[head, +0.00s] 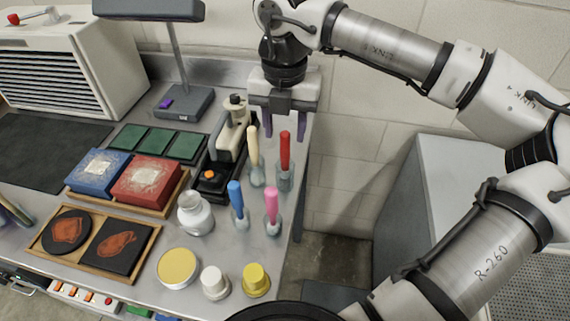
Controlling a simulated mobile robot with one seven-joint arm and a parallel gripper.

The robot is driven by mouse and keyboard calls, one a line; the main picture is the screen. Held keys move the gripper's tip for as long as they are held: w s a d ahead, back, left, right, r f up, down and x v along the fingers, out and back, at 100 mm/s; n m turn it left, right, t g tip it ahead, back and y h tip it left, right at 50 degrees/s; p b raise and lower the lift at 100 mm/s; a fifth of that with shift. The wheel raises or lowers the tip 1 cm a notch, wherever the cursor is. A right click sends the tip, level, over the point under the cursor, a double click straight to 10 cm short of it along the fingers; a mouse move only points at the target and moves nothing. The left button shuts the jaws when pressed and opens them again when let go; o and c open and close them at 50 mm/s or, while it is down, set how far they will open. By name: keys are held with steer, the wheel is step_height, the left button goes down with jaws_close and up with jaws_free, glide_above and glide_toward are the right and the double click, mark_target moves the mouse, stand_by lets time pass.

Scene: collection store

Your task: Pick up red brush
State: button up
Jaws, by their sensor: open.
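The red brush (285,152) stands upright in a clear glass holder at the right edge of the metal bench, its red handle up. The fingers look apart from the brush, though the distance in depth is hard to tell. A cream brush (253,146), a blue brush (236,198) and a pink brush (271,205) stand in similar holders close by.
A microscope-like device (232,140) stands left of my gripper. A white bottle (194,214), a yellow-topped dish (178,267), and white and yellow pots (256,279) stand in front. Blue and red boxes (148,181) lie left.

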mark_target(285, 162)
steer(key=shift+s+d+f+p, duration=0.1)
steer(key=shift+f+p, duration=0.25)
steer(key=shift+f, duration=1.35)
jaws_close()
steer(key=shift+r, duration=0.15)
